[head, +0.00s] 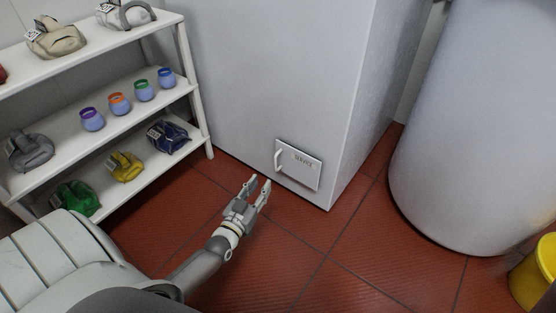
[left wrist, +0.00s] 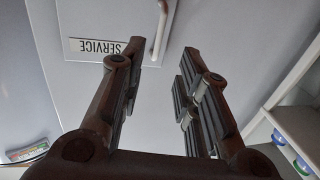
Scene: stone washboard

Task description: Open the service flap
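The service flap (head: 304,170) is a small pale panel low on the front of a large grey-white cabinet, and it looks shut. Its white bar handle (head: 278,160) stands along the flap's left side. My left gripper (head: 261,184) is open and empty, in front of the cabinet and just left of and below the flap in the head view. In the left wrist view the flap (left wrist: 88,22) shows upside down with its SERVICE label, and the handle (left wrist: 160,32) is beyond the open fingers (left wrist: 160,75), apart from them. My right gripper is not in view.
A white shelf rack (head: 183,75) with cups and several bags stands left of the cabinet (head: 270,70). A large pale cylinder (head: 470,130) and a yellow bucket (head: 533,272) stand at the right. The red tiled floor (head: 330,260) before the flap is clear.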

